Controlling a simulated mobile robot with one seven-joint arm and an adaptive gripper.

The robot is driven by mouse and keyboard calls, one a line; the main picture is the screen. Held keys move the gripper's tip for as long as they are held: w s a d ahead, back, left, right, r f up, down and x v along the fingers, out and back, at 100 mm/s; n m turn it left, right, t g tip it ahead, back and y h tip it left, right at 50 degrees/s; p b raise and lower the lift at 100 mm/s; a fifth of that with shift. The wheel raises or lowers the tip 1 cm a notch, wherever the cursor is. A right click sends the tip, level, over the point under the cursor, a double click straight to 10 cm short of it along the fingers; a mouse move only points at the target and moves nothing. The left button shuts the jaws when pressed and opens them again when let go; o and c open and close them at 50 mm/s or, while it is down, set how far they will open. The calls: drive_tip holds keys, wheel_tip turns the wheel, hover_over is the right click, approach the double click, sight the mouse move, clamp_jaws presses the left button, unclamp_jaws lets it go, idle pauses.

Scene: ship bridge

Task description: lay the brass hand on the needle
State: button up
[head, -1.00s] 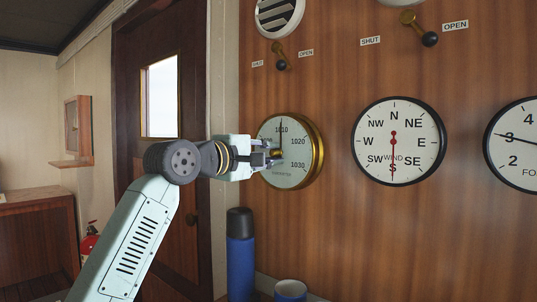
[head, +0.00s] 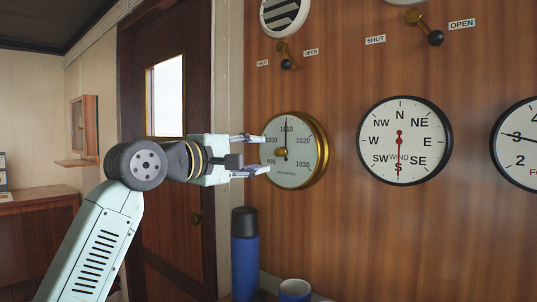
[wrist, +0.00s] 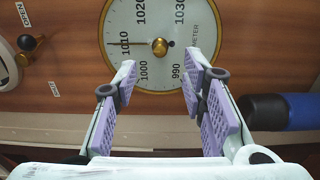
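The barometer (head: 290,176) is a round white dial in a brass case on the wood panel; it also shows in the wrist view (wrist: 133,70). Its thin dark needle (wrist: 128,43) points to about 1010, straight up in the head view. A brass knob (wrist: 160,46) sits at the dial's centre. I cannot make out a brass hand apart from the needle; it may lie along it. My gripper (head: 265,154) is open and empty just in front of the dial, its fingers (wrist: 160,80) apart and clear of the knob.
A wind dial (head: 402,165) and another gauge (head: 520,150) are to the right. Small levers (head: 286,63) with labels are above. A blue flask (head: 245,262) and a blue cup (head: 294,290) stand below the barometer. A door (head: 165,200) is behind my arm.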

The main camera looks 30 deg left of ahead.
drive_tip(key=s, duration=0.5)
drive_tip(key=shift+s+a, duration=0.2)
drive_tip(key=shift+a, duration=0.15)
drive_tip(key=shift+f, duration=0.1)
